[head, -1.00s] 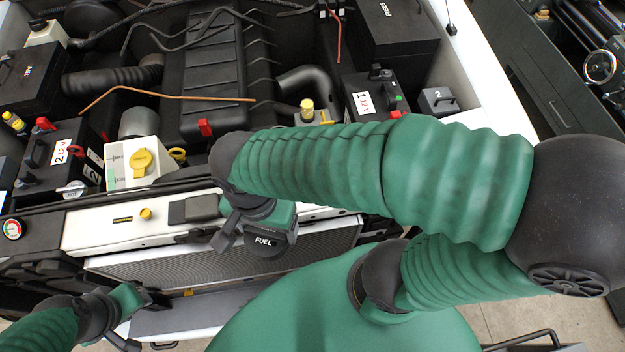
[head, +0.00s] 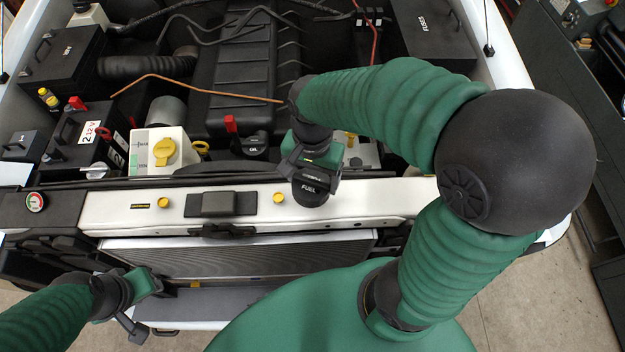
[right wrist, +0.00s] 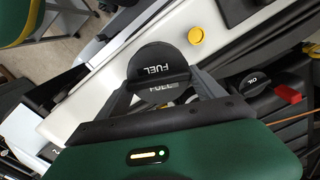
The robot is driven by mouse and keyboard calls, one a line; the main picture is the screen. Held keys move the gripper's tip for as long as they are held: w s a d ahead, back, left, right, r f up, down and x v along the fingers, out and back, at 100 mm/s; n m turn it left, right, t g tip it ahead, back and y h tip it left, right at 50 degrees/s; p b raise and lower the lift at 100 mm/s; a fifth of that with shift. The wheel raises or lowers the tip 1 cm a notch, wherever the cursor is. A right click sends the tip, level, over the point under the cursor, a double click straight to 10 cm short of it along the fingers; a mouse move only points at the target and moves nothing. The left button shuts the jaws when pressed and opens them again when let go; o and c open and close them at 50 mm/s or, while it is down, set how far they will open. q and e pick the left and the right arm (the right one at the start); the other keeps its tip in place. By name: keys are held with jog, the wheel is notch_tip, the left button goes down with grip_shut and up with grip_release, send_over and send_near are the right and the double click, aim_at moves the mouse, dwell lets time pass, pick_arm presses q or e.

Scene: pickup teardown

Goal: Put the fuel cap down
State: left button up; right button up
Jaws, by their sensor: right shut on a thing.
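The fuel cap (head: 310,192) is black with white FUEL lettering. My right gripper (head: 308,178) is shut on it and holds it over the white front crossmember (head: 365,205) of the engine bay. In the right wrist view the cap (right wrist: 163,62) sits between the two finger tips (right wrist: 165,82), its lettering upside down. I cannot tell whether the cap touches the crossmember. My left gripper (head: 150,290) is at the lower left, in front of the truck and away from the cap; its jaw opening is not clear.
A black oil cap (head: 254,143) and a red tab (head: 230,123) stand behind the crossmember. A white reservoir with a yellow cap (head: 164,152) is to the left. A black latch (head: 218,204) and yellow buttons (head: 279,198) sit on the crossmember. Its right stretch looks clear.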

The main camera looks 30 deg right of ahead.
aim_at(306, 185)
jog(key=shift+a+f, duration=0.25)
jog(key=shift+f, duration=1)
jog(key=shift+a, duration=0.6)
jog(key=shift+s+a+f, duration=0.1)
jog(key=shift+a+f, duration=0.05)
jog(key=shift+a, duration=0.15)
jog(key=o, duration=1)
jog(key=shift+o, duration=1.3)
jog(key=shift+d, duration=0.25)
jog(key=shift+o, duration=0.4)
jog(key=shift+d, duration=0.55)
jog(key=shift+r, duration=0.25)
jog(key=r, duration=0.7)
jog(key=a+r, duration=0.1)
jog(key=r, duration=0.3)
jog(key=shift+a+b, duration=0.1)
jog(key=shift+b, duration=0.3)
jog(key=shift+d+r, duration=0.25)
jog(key=shift+r, duration=0.2)
pick_arm(q)
jog(key=shift+w+a+f, duration=0.1)
jog(key=shift+a+f, duration=0.15)
jog(key=shift+a, duration=0.1)
pick_arm(e)
jog(key=shift+d, duration=0.25)
pick_arm(q)
jog(key=shift+a, duration=0.1)
pick_arm(e)
jog(key=shift+a, duration=0.15)
